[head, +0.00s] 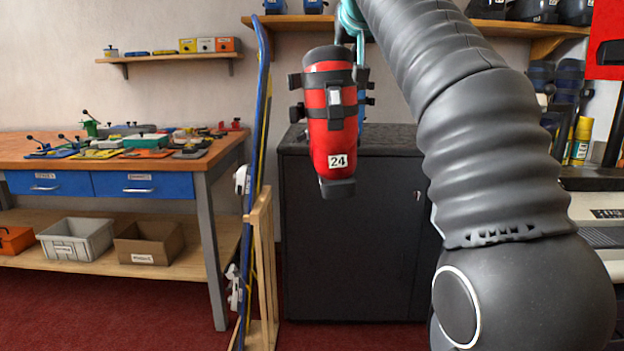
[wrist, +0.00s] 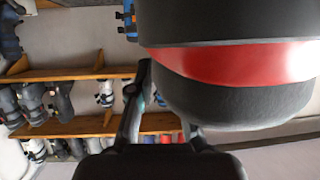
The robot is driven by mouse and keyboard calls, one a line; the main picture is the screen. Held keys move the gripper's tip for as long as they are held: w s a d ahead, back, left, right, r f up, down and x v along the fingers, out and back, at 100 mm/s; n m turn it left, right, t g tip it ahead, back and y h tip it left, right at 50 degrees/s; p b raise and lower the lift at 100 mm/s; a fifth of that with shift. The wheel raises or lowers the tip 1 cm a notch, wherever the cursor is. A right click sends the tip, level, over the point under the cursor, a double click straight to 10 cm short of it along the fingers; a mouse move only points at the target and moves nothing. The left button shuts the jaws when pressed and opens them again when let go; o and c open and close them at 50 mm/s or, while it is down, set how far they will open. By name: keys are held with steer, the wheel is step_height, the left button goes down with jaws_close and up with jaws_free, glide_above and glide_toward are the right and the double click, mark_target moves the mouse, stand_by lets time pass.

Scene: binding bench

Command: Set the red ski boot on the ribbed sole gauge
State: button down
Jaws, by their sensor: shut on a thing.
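The red ski boot (head: 331,128) hangs in the air in front of the black cabinet, with dark buckle straps, a dark toe cap and a white 24 label. In the wrist view, the boot (wrist: 245,65) fills the upper right, very close. My gripper (head: 357,42) is shut on the boot near its top and is mostly hidden behind it. In the wrist view, the gripper fingers (wrist: 165,105) reach up to the boot's edge. I cannot tell which of the flat fixtures on the wooden bench is the ribbed sole gauge.
The wooden bench (head: 25,155) at left carries several coloured fixtures (head: 140,142), some with levers. Upright skis (head: 257,130) in a wooden rack (head: 265,255) stand between the bench and the boot. The black cabinet (head: 350,245) is behind the boot. Shelves hold other boots (head: 530,10).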

steer(key=w+f, duration=0.2)
steer(key=f, duration=0.1)
steer(key=w+f, duration=0.6)
steer(key=shift+a, duration=0.35)
steer(key=w+f, duration=0.2)
steer(key=f, duration=0.1)
steer(key=w+f, duration=0.2)
steer(key=f, duration=0.2)
steer(key=w+f, duration=0.2)
steer(key=f, duration=0.1)
steer(key=shift+w+f, duration=0.1)
steer(key=shift+f, duration=0.3)
steer(key=w+d+f, duration=0.1)
steer(key=d+f, duration=0.1)
steer(key=f, duration=1.3)
steer(key=w+d+f, duration=0.1)
steer(key=w+f, duration=0.1)
steer(key=f, duration=1.2)
steer(key=s+d+f, duration=0.3)
steer(key=s+f, duration=0.7)
steer(key=f, duration=0.3)
steer(key=s+d+f+m, duration=0.1)
steer(key=s+d+f, duration=0.2)
steer(key=s+f, duration=0.7)
step_height(320, 180, down, 3)
steer(key=shift+s+d+r+h, duration=0.1)
steer(key=shift+s+d+h, duration=0.2)
steer(key=shift+h, duration=0.1)
steer(key=shift+a, duration=0.1)
